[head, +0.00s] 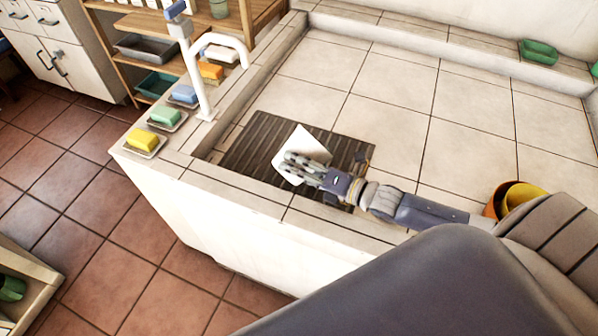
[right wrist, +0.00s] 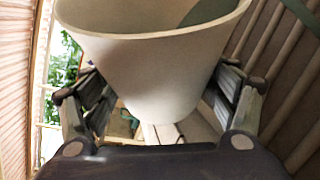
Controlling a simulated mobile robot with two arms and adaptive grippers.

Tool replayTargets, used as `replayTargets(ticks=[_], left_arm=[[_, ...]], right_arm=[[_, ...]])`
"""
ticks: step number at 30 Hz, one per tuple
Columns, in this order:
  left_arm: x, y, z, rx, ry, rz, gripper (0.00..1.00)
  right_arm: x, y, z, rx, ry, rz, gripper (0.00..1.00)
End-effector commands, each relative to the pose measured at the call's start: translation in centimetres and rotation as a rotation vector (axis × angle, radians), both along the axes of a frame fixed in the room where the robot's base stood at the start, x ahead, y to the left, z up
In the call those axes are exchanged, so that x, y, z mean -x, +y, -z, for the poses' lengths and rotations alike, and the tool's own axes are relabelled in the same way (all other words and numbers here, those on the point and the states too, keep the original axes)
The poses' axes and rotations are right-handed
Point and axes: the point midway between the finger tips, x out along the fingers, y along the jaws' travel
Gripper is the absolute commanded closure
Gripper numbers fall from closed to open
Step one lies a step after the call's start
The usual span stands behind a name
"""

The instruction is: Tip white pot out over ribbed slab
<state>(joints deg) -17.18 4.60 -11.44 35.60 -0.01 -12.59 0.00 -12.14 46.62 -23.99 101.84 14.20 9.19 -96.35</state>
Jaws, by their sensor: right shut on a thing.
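The white pot (head: 308,143) is over the dark ribbed slab (head: 257,140) in the head view, tipped well over on its side. My right gripper (head: 297,164) is shut around it. In the right wrist view the pot (right wrist: 150,75) sits between the two fingers, its rim toward the top of the picture. A grey-green patch shows inside the rim; I cannot tell what it is. A small dark piece (head: 362,158) shows at the slab's right edge. The gap between pot and slab is unclear. My left gripper is not in view.
A white tap (head: 203,85) stands left of the slab. Soap dishes with green (head: 165,115) and yellow (head: 142,139) bars line the ledge. Orange and yellow pots (head: 518,194) stand at right, near my arm.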

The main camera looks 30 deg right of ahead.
Motion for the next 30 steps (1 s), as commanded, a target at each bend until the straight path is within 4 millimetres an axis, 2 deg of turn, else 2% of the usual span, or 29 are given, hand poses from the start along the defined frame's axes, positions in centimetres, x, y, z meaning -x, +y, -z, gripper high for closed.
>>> replayTargets(ticks=[1,16,24,30], left_arm=[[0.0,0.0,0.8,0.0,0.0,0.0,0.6],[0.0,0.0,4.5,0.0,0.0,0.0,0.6],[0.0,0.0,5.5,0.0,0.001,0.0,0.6],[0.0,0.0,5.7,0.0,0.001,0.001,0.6]], right_arm=[[0.0,0.0,0.3,-0.028,0.002,-0.002,0.5],[-0.2,-1.1,1.0,-0.403,0.072,0.0,0.5],[-0.5,-2.6,-0.2,-0.643,0.117,0.0,0.5],[-0.6,-3.1,-0.6,-0.726,0.132,0.001,0.5]])
